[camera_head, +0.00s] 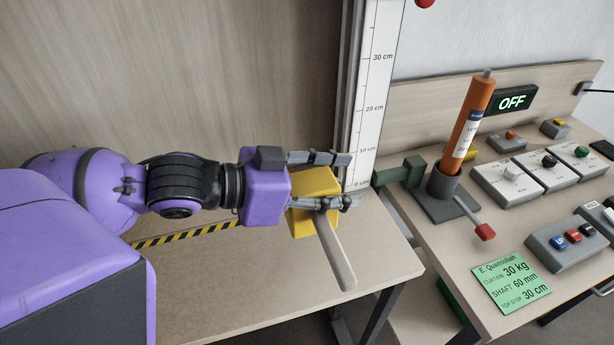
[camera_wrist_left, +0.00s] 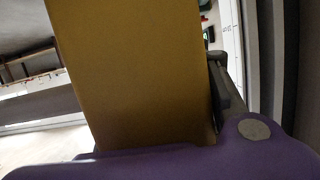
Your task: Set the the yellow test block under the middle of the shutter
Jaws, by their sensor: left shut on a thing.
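The yellow test block (camera_head: 318,187) is in my left gripper (camera_head: 345,181), whose two fingers are shut on its far and near sides. A pale handle (camera_head: 336,252) sticks out from the block toward the front of the table. In the left wrist view the block (camera_wrist_left: 140,75) fills the middle, with a dark finger beside it on the right. The wood-look shutter (camera_head: 200,60) stands behind my left arm, with a black-and-yellow striped strip (camera_head: 185,234) low down, partly hidden by the arm. The block is at the shutter's right end. Whether it touches the table is unclear. My right gripper is out of view.
A white centimetre scale (camera_head: 375,80) stands upright by the shutter's right guide. The wooden table (camera_head: 240,290) is clear in front. At right, a second bench holds an orange cylinder (camera_head: 470,115) in a dark stand, a red-tipped lever (camera_head: 485,232), button boxes (camera_head: 510,180) and a green card (camera_head: 511,283).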

